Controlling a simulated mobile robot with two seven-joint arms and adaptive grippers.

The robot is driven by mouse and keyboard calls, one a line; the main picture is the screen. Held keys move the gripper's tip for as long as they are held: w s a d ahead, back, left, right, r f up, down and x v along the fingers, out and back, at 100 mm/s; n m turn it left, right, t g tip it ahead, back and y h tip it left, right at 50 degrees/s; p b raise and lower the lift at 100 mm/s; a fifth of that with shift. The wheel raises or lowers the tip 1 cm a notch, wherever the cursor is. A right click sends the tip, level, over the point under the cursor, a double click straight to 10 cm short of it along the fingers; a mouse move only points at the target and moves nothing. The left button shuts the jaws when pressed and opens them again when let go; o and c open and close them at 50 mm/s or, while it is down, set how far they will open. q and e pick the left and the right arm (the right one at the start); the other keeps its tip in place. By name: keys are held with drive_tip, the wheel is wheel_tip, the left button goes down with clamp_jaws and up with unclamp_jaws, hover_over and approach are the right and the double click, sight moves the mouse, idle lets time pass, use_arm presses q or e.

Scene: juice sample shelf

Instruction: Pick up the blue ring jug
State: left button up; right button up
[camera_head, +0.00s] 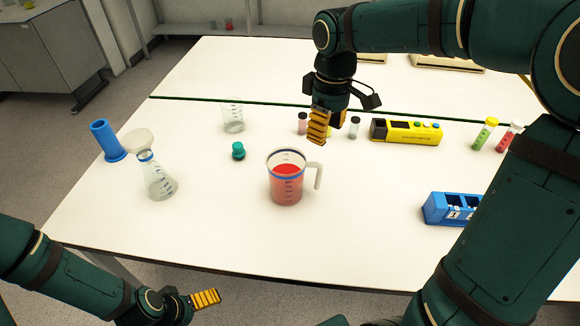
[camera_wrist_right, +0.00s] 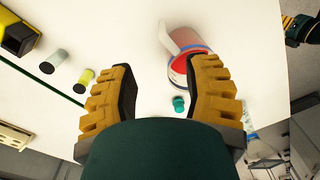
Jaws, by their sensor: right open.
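The blue ring jug (camera_head: 287,188) stands upright near the middle of the table, with red liquid inside, a blue band near its rim and a white handle on its right side. My right gripper (camera_head: 318,128) is above the table, behind and a little right of the jug, apart from it. In the right wrist view the jug (camera_wrist_right: 190,62) lies beyond the fingers, partly hidden by one of them. The right gripper (camera_wrist_right: 160,95) is open and empty there. My left gripper (camera_head: 206,299) is low at the front left, off the table edge; its finger opening is unclear.
A green stopper (camera_head: 238,151), a glass beaker (camera_head: 233,117) and a flask with a funnel (camera_head: 157,178) stand left of the jug. A yellow rack (camera_head: 405,131) and a blue rack (camera_head: 450,208) are to the right. Small vials (camera_head: 355,128) stand behind. The table front is clear.

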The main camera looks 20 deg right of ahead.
sight(320, 167)
wheel_tip(320, 167, down, 8)
drive_tip(key=shift+s+a+f+b, duration=0.15)
drive_tip(key=shift+f+b, duration=0.1)
drive_tip(key=shift+b, duration=0.85)
drive_tip(key=shift+a+f+b, duration=0.2)
drive_tip(key=shift+f+b, duration=0.7)
drive_tip(key=shift+f, duration=1.7)
drive_tip(key=shift+c, duration=0.4)
clamp_jaws()
